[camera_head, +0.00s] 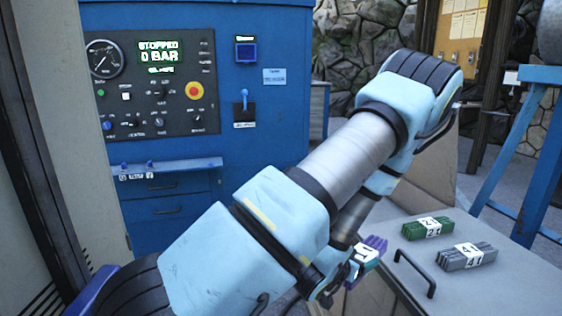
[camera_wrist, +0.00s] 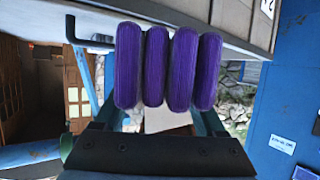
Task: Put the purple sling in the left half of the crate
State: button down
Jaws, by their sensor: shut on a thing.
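The purple sling (camera_head: 375,244) is a folded bundle with a white label, held off the surface by my gripper (camera_head: 345,274) in the head view. In the wrist view the purple sling (camera_wrist: 155,68) shows as several thick rolls side by side, just beyond the dark gripper body (camera_wrist: 155,150). My gripper is shut on it. The fingertips are largely hidden by the sling and the wrist. I cannot make out the crate for certain in either view.
A green sling (camera_head: 428,228) and a grey sling (camera_head: 467,256) lie on a grey top (camera_head: 490,291) at right. A black handle (camera_head: 415,274) sticks up beside them. A blue control cabinet (camera_head: 258,120) stands behind at left. Blue legs (camera_head: 540,165) stand at far right.

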jog(key=w+a+f+n+t+y, duration=0.1)
jog(key=w+a+f+n+y, duration=0.1)
jog(key=a, duration=0.8)
jog(key=w+a+f+n+t+y, duration=0.1)
jog(key=w+a+n+y, duration=0.3)
jog(key=w+a, duration=0.3)
jog(key=w+a+f+n+t+y, duration=0.1)
jog(key=w+a+f+n+y, duration=0.1)
jog(key=a, duration=1.1)
jog(key=shift+w+f+n+t+y, duration=0.45)
jog(key=shift+w+y, duration=0.35)
jog(key=shift+w, duration=0.45)
jog(key=shift+r, duration=0.2)
jog(key=shift+r+v, duration=0.2)
jog(key=shift+v, duration=2.4)
jog(key=shift+a, duration=0.1)
